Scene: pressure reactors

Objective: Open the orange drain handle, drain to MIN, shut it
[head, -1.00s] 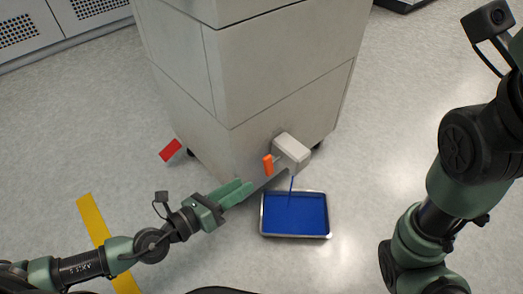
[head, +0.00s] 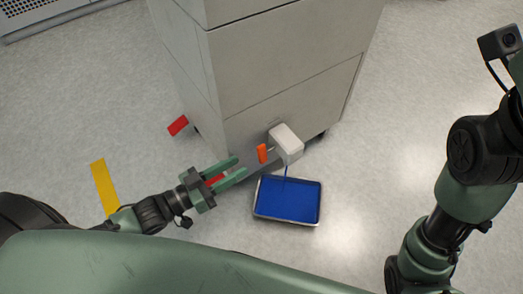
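The orange drain handle (head: 262,154) sits on the left side of a pale drain block (head: 287,141) low on the front of the grey cabinet (head: 286,88). A thin blue stream (head: 286,170) runs from the block into a metal-rimmed tray (head: 254,207) that holds blue liquid. My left gripper (head: 241,167) is open, its two green fingers apart, just left of and slightly below the handle and not seen to touch it. My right arm (head: 455,190) is at the right; its gripper is out of the picture. No MIN mark shows.
A red marker (head: 178,125) lies on the floor left of the cabinet, and a yellow floor strip (head: 104,187) is further left. More red shows between my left gripper's fingers. The floor right of the tray is clear up to my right arm.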

